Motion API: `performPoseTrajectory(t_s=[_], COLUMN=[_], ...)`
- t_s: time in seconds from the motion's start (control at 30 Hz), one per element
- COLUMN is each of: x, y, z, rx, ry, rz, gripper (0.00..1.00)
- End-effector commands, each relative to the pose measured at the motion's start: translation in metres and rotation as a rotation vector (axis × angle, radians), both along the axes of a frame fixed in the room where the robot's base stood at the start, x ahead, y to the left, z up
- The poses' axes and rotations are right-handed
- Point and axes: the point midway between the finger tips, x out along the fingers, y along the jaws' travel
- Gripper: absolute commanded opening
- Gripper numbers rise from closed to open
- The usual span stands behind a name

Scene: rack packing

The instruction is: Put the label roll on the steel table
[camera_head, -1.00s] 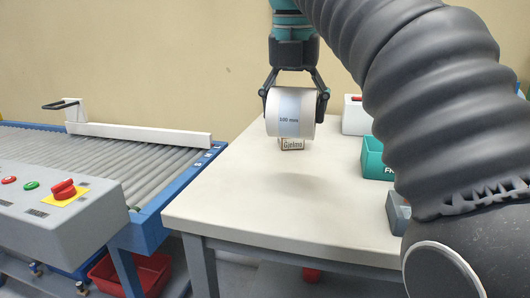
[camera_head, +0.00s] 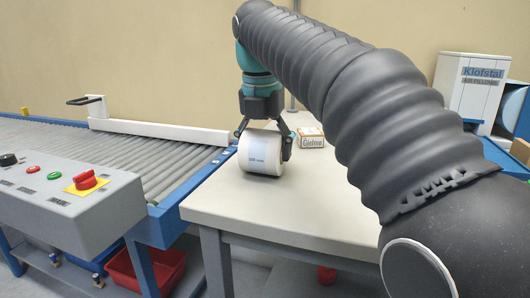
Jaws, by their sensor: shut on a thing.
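My gripper (camera_head: 264,142) points down and is shut on the roll, with a dark finger at each end. The roll is at the left part of the pale table top (camera_head: 310,217), which has grey legs. Its underside is very close to the surface; I cannot tell whether it touches.
A small box marked Gielmo (camera_head: 311,138) stands behind the roll to the right. The roller conveyor (camera_head: 165,170) with a control panel (camera_head: 60,195) runs along the left. My arm hides much of the table's right side. The front of the table top is clear.

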Motion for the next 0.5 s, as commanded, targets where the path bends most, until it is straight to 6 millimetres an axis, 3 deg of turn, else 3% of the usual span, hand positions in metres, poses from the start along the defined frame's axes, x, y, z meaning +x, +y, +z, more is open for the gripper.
performPoseTrajectory(t_s=[0.4, 0.43, 0.5], x=[-0.0001, 0.0000, 0.0000], y=[-0.0003, -0.0002, -0.0001], z=[-0.0042, -0.0040, -0.0038], rx=[0.001, 0.000, 0.000], ry=[-0.001, 0.000, 0.000], rz=[0.000, 0.000, 0.000], gripper=[0.12, 0.86, 1.00])
